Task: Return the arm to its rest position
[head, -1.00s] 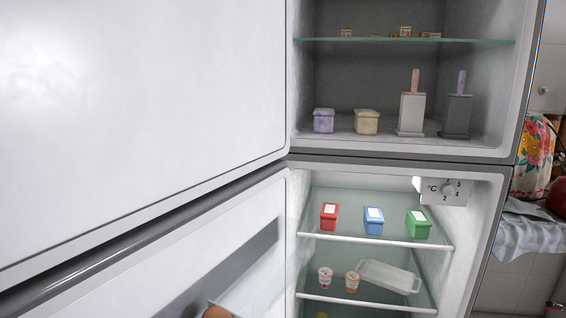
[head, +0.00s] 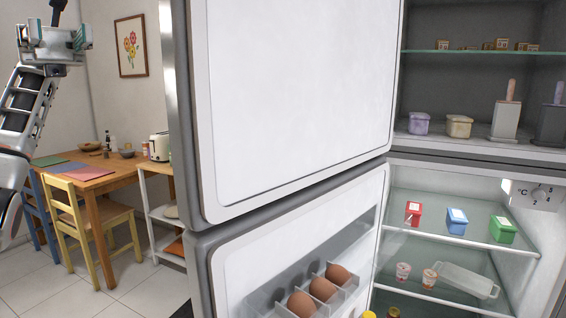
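My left arm rises at the far left of the head view, apart from the fridge. My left gripper (head: 55,40) is at its top, pointing up, and is cut by the upper frame edge. A dark piece shows above it, and I cannot tell whether the fingers are open or shut. My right gripper is out of view.
The upper door (head: 295,95) and lower door (head: 285,255) stand open. Eggs (head: 323,289) sit in the lower door's rack. A dining table (head: 95,175) and chair (head: 100,225) stand at left.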

